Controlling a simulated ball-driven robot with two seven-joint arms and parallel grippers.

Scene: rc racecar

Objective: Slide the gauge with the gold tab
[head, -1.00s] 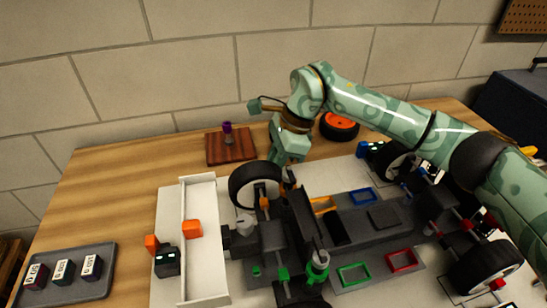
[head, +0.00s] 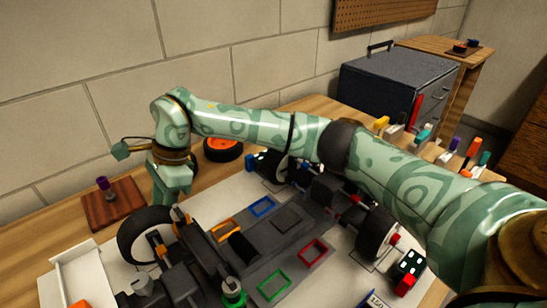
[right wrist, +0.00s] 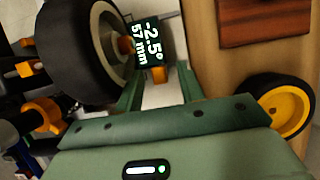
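A black gauge (right wrist: 146,40) reading "-2.5° 57 mm" shows in the right wrist view, against the hub side of a black car wheel (right wrist: 82,50). Its gold-orange tab (right wrist: 159,75) lies between the fingers of my right gripper (right wrist: 160,82), with gaps visible on both sides. The gripper looks open. In the head view my right gripper (head: 172,195) points down just behind the car's near-left wheel (head: 146,235). I cannot make out the gauge there. My left gripper is not in view.
The car chassis (head: 262,245) lies on a pale mat with blue, orange, green and red frames on it. A wooden block (head: 112,208) with a purple-topped post and a loose orange-hubbed wheel (head: 222,149) stand behind. A dark toolbox (head: 400,85) stands at the back right.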

